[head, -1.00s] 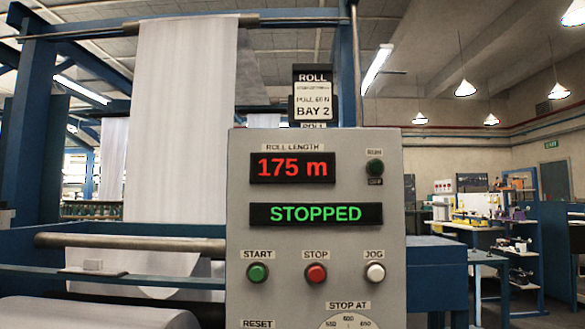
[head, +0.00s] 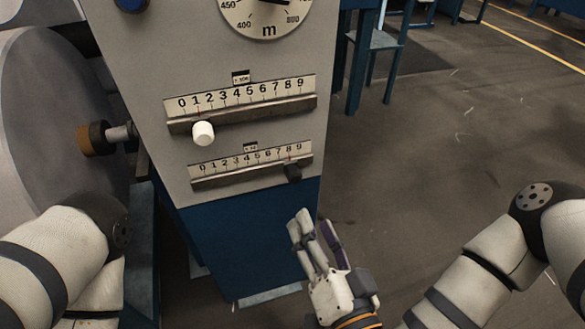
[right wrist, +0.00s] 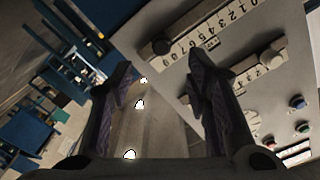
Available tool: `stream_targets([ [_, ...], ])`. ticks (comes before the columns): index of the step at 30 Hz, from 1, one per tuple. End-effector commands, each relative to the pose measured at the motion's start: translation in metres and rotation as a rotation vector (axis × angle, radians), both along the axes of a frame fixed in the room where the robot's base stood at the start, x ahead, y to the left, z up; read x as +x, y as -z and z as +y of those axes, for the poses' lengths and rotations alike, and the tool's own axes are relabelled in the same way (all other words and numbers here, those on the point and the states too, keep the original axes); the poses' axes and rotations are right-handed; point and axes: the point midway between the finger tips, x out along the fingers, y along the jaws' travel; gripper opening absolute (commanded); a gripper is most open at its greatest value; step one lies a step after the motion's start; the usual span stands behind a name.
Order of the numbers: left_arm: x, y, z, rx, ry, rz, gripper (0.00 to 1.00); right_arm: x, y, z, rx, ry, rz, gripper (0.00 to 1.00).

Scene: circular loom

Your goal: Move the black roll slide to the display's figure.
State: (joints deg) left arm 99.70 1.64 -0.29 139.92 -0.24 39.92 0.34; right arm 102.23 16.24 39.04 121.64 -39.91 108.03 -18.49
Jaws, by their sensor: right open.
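The black roll slide knob (head: 292,172) sits on the lower scale (head: 245,163) of the grey panel, near the 8. A white knob (head: 203,133) sits on the upper scale (head: 240,93), near the 1. My right gripper (head: 315,225) is open and empty, below and slightly right of the black knob, apart from it. In the right wrist view the black knob (right wrist: 162,46) shows between the open fingers (right wrist: 162,72), beyond their tips. The white knob (right wrist: 270,60) is to the right there. The display is out of view now. My left gripper is not in view.
A dial (head: 265,12) marked in m is above the scales on the panel. A large grey roll (head: 50,110) with a shaft stands left of the panel. The panel's blue base (head: 250,240) is below. Open floor (head: 440,150) lies to the right.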

Motion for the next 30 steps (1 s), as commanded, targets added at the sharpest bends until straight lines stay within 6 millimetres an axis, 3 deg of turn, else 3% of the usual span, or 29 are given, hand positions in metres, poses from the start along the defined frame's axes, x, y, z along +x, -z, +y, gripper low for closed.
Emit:
stream_targets([
  [15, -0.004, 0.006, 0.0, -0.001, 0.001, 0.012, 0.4, 0.103, -0.003, 0.033, 0.005, 0.0, -0.008, 0.44],
  [26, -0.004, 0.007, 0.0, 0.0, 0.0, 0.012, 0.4, 0.114, -0.004, 0.037, 0.005, -0.002, -0.006, 0.44],
  [30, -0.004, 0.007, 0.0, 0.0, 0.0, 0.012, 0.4, 0.114, -0.004, 0.037, 0.005, -0.002, -0.006, 0.17],
])
